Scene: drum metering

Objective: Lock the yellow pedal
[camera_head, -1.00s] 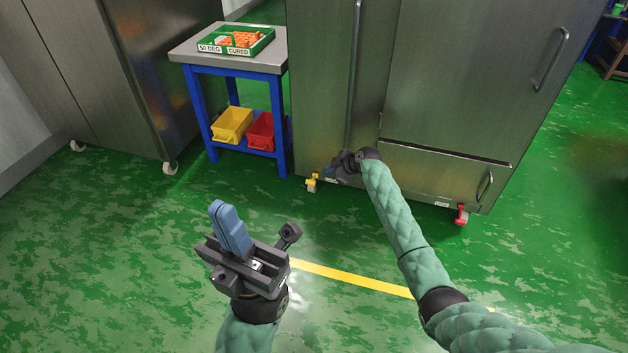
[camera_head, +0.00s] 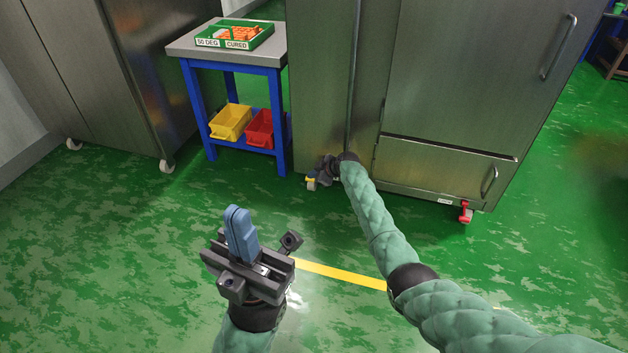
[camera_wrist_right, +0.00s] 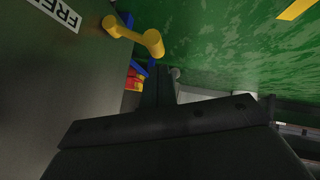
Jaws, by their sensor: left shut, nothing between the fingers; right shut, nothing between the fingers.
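The yellow pedal (camera_head: 311,180) is on the caster at the lower left corner of the steel cabinet (camera_head: 445,90). In the right wrist view the pedal (camera_wrist_right: 135,34) is a yellow bar with a rounded end, sticking out from the cabinet wall. My right gripper (camera_head: 322,168) is shut and empty, low beside the cabinet and right by the pedal, partly covering it in the head view. I cannot tell whether they touch. My left gripper (camera_head: 238,212) is shut and empty, its blue fingers pointing up over the open floor.
A red pedal (camera_head: 465,210) is on the cabinet's right caster. A blue table (camera_head: 235,62) with a green tray (camera_head: 234,36), a yellow bin (camera_head: 230,122) and a red bin (camera_head: 260,129) stands left of the cabinet. A label (camera_wrist_right: 58,12) is on the cabinet wall. The front floor is clear.

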